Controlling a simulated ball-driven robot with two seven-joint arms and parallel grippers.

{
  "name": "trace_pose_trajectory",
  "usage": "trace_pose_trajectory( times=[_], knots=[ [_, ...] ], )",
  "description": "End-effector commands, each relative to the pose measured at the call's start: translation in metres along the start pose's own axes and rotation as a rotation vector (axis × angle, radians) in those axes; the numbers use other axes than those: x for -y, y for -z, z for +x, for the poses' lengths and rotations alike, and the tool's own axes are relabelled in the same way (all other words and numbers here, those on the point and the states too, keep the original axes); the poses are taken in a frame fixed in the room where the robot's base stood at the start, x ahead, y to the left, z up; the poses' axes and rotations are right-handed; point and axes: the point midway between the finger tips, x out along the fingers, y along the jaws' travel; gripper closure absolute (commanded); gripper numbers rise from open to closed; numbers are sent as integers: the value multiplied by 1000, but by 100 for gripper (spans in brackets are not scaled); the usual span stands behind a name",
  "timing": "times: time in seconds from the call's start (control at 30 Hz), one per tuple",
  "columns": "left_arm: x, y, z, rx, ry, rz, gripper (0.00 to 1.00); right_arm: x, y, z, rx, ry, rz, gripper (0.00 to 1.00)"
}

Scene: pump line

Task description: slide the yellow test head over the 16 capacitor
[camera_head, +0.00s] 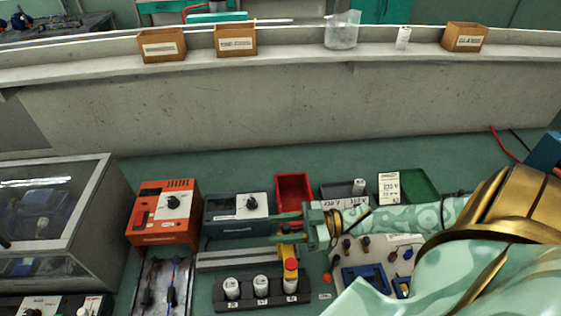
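The yellow test head (287,250) with a red knob (291,264) stands at the right end of a grey rail, just behind the rightmost of three white capacitors (292,283) in a dark holder (262,304). The other capacitors stand at the middle (261,284) and left (231,288); their labels are too small to read. My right gripper (275,228) reaches in from the right, fingers apart, over the back part of the test head. A bit of yellow shows between the fingers, with no clear grip on it. My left gripper is out of view.
The grey rail (235,260) runs left of the test head. An orange meter (165,212) and a grey meter (225,217) stand behind. Red (292,186) and green bins (424,188) lie farther back. A tray with probes (163,285) is at the left.

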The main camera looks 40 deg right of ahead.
Motion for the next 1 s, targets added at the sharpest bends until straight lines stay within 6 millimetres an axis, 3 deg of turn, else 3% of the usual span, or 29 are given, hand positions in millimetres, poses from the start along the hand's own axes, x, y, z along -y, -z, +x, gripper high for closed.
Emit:
trace_pose_trajectory(
  times=[0.17, 0.33, 0.6, 0.8, 1.0],
  knots=[
    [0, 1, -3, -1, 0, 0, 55, 0, 7, 0, -1, 0, -1, 59],
    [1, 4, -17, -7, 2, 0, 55, 2, 39, -3, -1, 0, -1, 59],
    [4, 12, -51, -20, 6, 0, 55, 56, 100, 1, -2, 2, 3, 59],
    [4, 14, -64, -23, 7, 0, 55, 105, 118, 5, -2, -1, 5, 59],
    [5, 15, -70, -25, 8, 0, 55, 133, 128, 7, -1, -1, 2, 59]
  ],
)
